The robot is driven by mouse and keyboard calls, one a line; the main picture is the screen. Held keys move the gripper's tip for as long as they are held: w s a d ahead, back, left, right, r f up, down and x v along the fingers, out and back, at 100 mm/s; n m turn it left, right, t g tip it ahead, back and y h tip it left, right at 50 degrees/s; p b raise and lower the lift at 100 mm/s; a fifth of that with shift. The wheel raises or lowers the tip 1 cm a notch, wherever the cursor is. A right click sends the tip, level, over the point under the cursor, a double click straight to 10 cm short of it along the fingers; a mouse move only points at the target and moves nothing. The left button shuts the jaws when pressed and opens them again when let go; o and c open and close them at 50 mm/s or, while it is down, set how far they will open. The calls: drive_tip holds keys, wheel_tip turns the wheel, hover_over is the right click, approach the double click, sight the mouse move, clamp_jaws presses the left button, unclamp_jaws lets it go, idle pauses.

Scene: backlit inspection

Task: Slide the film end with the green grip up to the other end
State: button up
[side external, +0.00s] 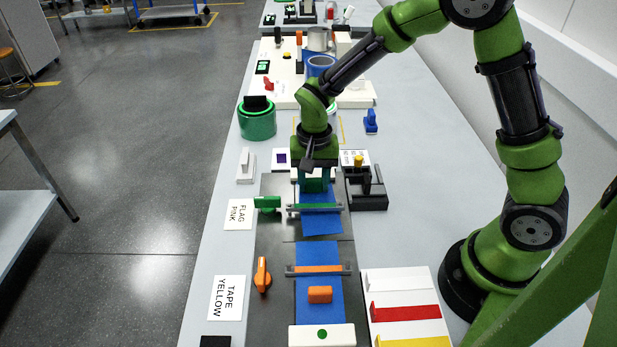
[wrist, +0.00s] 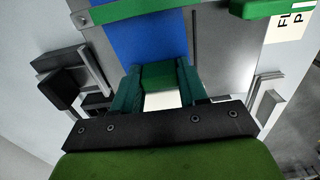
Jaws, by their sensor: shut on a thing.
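The far blue film end (side external: 321,224) lies on a dark grey track (side external: 275,232) under a green clamp bar (side external: 328,207). My gripper (side external: 314,178) is over this film, behind the bar. In the wrist view its teal fingers are shut on the green grip (wrist: 160,76), with the blue film (wrist: 150,45) running on beyond it. The near blue film end (side external: 318,256) lies under an orange bar (side external: 316,269) and carries an orange grip (side external: 320,294). A narrow dark gap seems to separate the two ends; its width is hard to tell.
A green lever (side external: 267,203) points crosswise and an orange lever (side external: 262,275) lengthwise, left of the track. Labels FLAG PINK (side external: 238,214) and TAPE YELLOW (side external: 229,297) lie farther left. A black fixture (side external: 367,188) stands to the right, coloured strips (side external: 405,310) nearer.

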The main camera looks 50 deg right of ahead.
sight(319, 201)
drive_tip(key=shift+s+a, duration=0.65)
drive_tip(key=shift+a, duration=0.05)
drive_tip(key=o, duration=1.1)
drive_tip(key=shift+c, duration=0.2)
wheel_tip(319, 201, up, 17)
drive_tip(key=s+d+r+n+t+y, duration=0.1)
drive_tip(key=s+r+n+t, duration=0.1)
drive_tip(key=s, duration=0.5)
drive_tip(key=s+d+r+n+t+y, duration=0.1)
drive_tip(key=s+d+r+n+t, duration=0.1)
drive_tip(key=s+t, duration=0.3)
drive_tip(key=shift+s+n, duration=0.5)
drive_tip(key=shift+s, duration=0.4)
